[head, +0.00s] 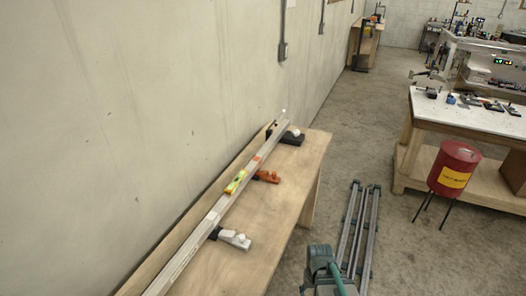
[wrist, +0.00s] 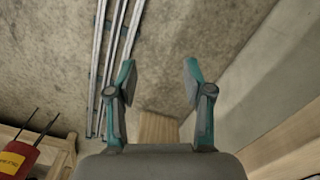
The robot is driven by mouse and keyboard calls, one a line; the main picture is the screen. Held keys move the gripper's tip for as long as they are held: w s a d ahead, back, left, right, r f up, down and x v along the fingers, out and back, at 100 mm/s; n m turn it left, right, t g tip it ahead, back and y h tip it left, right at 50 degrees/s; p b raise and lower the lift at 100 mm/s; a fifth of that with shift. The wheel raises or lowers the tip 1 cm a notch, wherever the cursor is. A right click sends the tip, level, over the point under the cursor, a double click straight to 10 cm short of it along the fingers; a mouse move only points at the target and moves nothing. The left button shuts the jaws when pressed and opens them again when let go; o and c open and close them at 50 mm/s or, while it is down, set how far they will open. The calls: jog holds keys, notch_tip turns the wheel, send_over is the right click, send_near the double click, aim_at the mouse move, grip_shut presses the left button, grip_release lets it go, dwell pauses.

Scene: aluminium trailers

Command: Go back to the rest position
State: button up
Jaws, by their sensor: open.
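My gripper (wrist: 158,78) shows in the wrist view with its two teal and grey fingers spread apart. Nothing is between them; bare concrete floor shows beyond the gap. A grey and teal part of my arm shows at the bottom of the head view, but I cannot make out the fingers there.
A wooden bench (head: 262,226) along the wall holds a long aluminium bar (head: 212,217), a yellow level (head: 235,182) and clamps. Metal rails (head: 361,231) lie on the floor, also in the wrist view (wrist: 118,40). A red bin (head: 454,167) stands by a white-topped table (head: 470,116).

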jog(key=s+f+g+b, duration=0.6)
jog(key=s+f+b, duration=0.2)
jog(key=s+f, duration=1.7)
jog(key=shift+s+f+b, duration=0.15)
jog(key=shift+s+b, duration=0.25)
jog(key=shift+s, duration=0.7)
